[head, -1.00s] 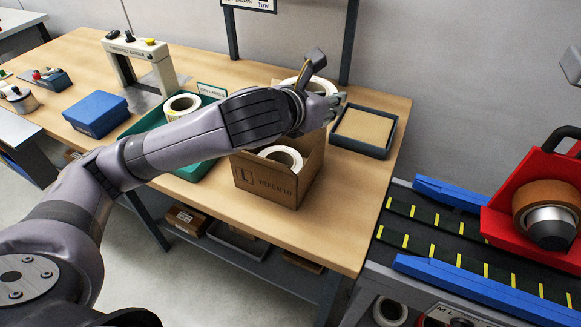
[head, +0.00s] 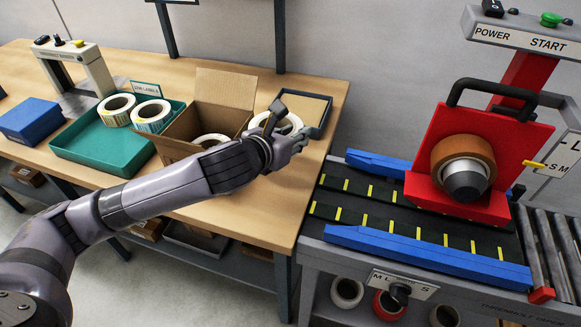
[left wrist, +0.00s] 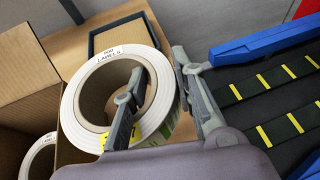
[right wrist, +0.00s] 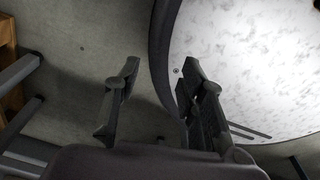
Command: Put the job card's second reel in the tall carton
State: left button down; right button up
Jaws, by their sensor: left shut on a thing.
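My left gripper (head: 285,137) is shut on the wall of a white label reel (left wrist: 82,112), one finger in its core and one outside. The reel also shows behind the gripper in the head view (head: 262,120). It is held right of the open brown carton (head: 226,88), apart from its inside. The carton also shows at the left wrist view's left edge (left wrist: 22,70). Another white reel (head: 210,140) lies in the carton. My right gripper (right wrist: 155,95) is open and empty above the floor, seen only in the right wrist view. No job card is readable.
A teal tray (head: 85,157) with two label reels stands left of the carton. A dark shallow tray (head: 318,125) lies at the bench's right end. A conveyor (head: 400,215) with blue rails and a red machine (head: 515,137) stands right. Bare bench (head: 235,215) lies in front.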

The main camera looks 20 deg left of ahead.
pick_arm(q)
notch_tip(320, 180, down, 10)
jog(key=shift+r+b, duration=0.15)
jog(key=shift+b, duration=0.4)
jog(key=c, duration=1.3)
grip_release()
jog(key=shift+f, duration=0.2)
